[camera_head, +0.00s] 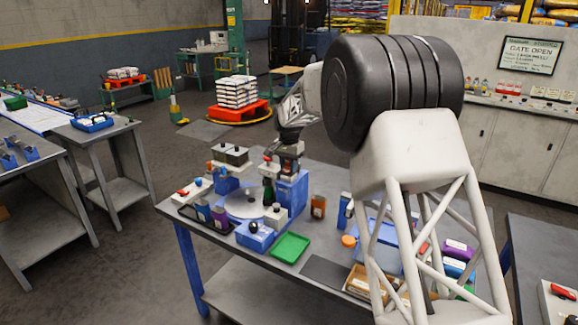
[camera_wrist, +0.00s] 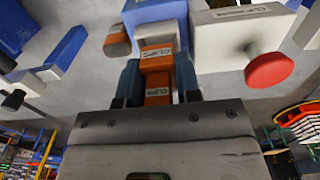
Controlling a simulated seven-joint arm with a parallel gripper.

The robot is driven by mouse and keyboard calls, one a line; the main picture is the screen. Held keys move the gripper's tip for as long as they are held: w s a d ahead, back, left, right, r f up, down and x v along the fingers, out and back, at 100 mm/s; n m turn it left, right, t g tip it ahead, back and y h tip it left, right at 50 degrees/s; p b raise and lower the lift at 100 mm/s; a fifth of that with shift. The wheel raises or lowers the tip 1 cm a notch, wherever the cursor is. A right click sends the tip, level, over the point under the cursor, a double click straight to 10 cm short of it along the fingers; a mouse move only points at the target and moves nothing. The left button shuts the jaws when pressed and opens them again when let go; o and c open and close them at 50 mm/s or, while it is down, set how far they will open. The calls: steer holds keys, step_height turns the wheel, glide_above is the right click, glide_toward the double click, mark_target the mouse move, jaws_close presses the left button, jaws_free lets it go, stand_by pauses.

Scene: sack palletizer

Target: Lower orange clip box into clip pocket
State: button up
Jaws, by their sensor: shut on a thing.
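My gripper (camera_wrist: 157,76) is shut on the orange clip box (camera_wrist: 157,58), with a dark blue finger on each side in the wrist view. The box carries pale labels, one reading CLIPS. A blue block (camera_wrist: 155,13) stands just beyond the box, and a white block (camera_wrist: 238,32) with a partly readable label and a red knob is to its right. I cannot tell which part is the clip pocket, or whether the box touches it. In the head view my gripper (camera_head: 287,168) is over the blue stand on the grey table; the box is not clearly visible there.
A brown-orange jar (camera_head: 318,206) stands right of the stand. A green tray (camera_head: 289,247) lies at the table's front, with a grey round plate (camera_head: 245,203) left of the stand. A blue bin (camera_head: 380,245) and small items crowd the right side.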

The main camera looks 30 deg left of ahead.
steer(key=shift+f, duration=1.1)
stand_by(0.6)
